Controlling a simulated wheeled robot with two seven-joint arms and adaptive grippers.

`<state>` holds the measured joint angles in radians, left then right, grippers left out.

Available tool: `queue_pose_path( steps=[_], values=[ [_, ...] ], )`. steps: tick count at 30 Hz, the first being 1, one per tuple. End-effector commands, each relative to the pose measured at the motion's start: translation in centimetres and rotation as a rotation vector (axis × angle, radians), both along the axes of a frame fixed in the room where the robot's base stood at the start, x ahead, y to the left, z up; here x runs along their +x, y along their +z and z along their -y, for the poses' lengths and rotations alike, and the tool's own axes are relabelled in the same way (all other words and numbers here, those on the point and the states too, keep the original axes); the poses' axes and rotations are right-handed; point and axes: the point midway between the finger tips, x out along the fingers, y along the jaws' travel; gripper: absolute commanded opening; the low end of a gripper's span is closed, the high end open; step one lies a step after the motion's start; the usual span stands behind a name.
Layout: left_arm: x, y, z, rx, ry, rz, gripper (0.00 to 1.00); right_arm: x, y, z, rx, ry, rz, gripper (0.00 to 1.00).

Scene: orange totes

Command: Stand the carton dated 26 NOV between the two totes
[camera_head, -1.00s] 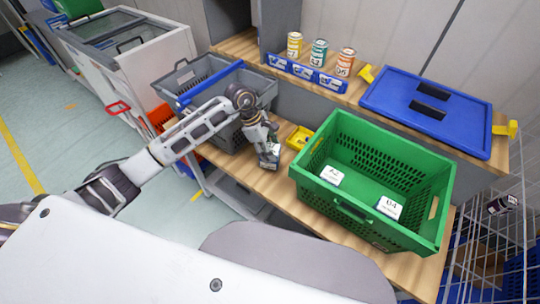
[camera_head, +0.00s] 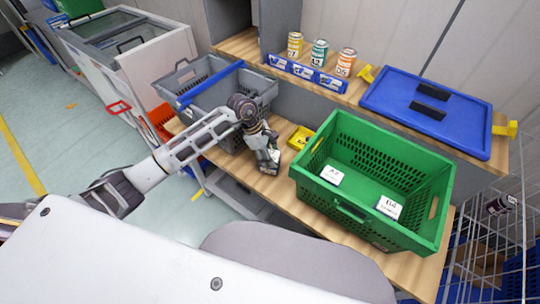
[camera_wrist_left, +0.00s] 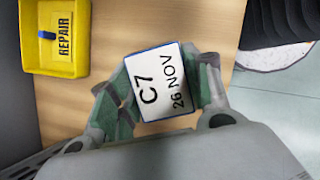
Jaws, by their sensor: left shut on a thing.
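The carton (camera_wrist_left: 160,82) has a white top reading "C7" and "26 NOV" in the left wrist view. My left gripper (camera_head: 268,164) is shut on it, with a greenish finger on each side. In the head view the gripper hides most of the carton. The gripper points down over the wooden bench between the grey tote (camera_head: 184,76) on the left and the green tote (camera_head: 335,208) on the right. I cannot tell whether the carton's base touches the bench. My right gripper is not in view.
A yellow tray (camera_head: 299,138) marked "REPAIR" in the left wrist view (camera_wrist_left: 55,60) sits behind the gripper, near the green tote. A blue rack (camera_head: 305,72), several cans and a blue lid (camera_head: 428,105) lie farther back. Bare bench wood (camera_head: 262,187) shows in front of the gripper.

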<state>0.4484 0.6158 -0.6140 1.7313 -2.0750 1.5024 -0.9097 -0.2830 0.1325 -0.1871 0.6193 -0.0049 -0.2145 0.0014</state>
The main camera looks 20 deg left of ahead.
Motion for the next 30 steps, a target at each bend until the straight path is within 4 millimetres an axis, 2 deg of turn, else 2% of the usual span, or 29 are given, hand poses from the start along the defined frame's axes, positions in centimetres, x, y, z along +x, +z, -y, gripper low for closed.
queue_pose_path(
  steps=[7, 8, 12, 25, 30],
  values=[
    [0.03, -0.22, -0.02, 0.0, 0.0, 0.001, 0.16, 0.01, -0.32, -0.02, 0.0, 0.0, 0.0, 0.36],
    [0.0, -0.24, -0.02, 0.001, 0.0, 0.0, 0.53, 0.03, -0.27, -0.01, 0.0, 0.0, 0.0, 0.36],
    [-0.01, -0.21, -0.01, 0.0, 0.0, 0.0, 0.7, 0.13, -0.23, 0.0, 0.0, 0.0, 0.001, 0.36],
    [-0.01, -0.12, 0.01, 0.0, 0.0, 0.0, 0.7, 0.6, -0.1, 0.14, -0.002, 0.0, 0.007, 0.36],
    [0.06, 0.5, -0.23, 0.001, 0.001, 0.002, 0.7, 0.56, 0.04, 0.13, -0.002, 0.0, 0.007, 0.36]
  ],
)
